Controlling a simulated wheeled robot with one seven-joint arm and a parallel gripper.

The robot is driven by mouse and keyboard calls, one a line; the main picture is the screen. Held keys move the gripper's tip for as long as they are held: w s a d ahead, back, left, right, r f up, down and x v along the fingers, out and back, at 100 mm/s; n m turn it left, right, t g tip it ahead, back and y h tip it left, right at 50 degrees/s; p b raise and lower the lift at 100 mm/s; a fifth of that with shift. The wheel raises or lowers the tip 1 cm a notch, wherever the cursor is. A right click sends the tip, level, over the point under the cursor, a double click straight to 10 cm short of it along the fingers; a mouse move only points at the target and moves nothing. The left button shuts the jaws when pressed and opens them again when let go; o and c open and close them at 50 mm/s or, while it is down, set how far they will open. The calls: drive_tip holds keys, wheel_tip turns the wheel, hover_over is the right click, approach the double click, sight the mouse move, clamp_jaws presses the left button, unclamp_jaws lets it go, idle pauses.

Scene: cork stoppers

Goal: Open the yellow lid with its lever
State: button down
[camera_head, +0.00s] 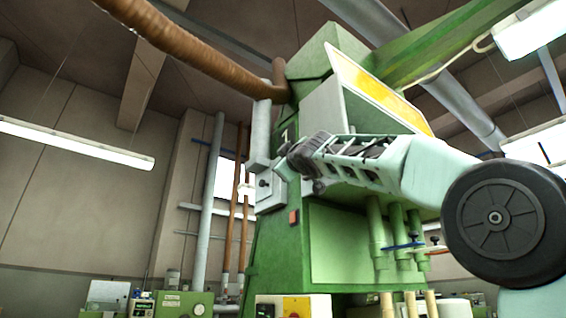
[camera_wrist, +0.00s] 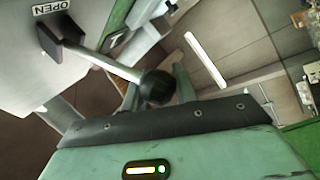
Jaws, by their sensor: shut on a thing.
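The yellow lid (camera_head: 378,94) is a slanted yellow panel in a grey frame, high on the green machine. It looks closed in the head view. The lever (camera_wrist: 103,62) shows in the wrist view as a pale rod from a dark pivot, ending in a black ball knob (camera_wrist: 158,87). Its pivot sits beside an OPEN label (camera_wrist: 50,7) on a grey housing. My gripper (camera_wrist: 157,88) has its two fingers on either side of the knob and is shut on it. In the head view my gripper (camera_head: 288,160) is at the machine's left front, where the lever is hard to make out.
Green pipes (camera_head: 377,240) hang under my arm. Open room lies to the left of the machine.

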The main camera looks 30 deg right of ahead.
drive_tip(key=shift+w+d+f, duration=0.25)
drive_tip(key=shift+d+f, duration=0.15)
drive_tip(key=shift+f, duration=0.2)
drive_tip(key=c, duration=1.1)
unclamp_jaws()
drive_tip(key=shift+d, duration=0.1)
drive_tip(key=shift+s, duration=0.1)
drive_tip(key=b+v, duration=1.1)
drive_tip(key=v, duration=0.6)
drive_tip(key=shift+s+a+r, duration=0.25)
drive_tip(key=shift+s+a, duration=0.1)
drive_tip(key=shift+a, duration=0.05)
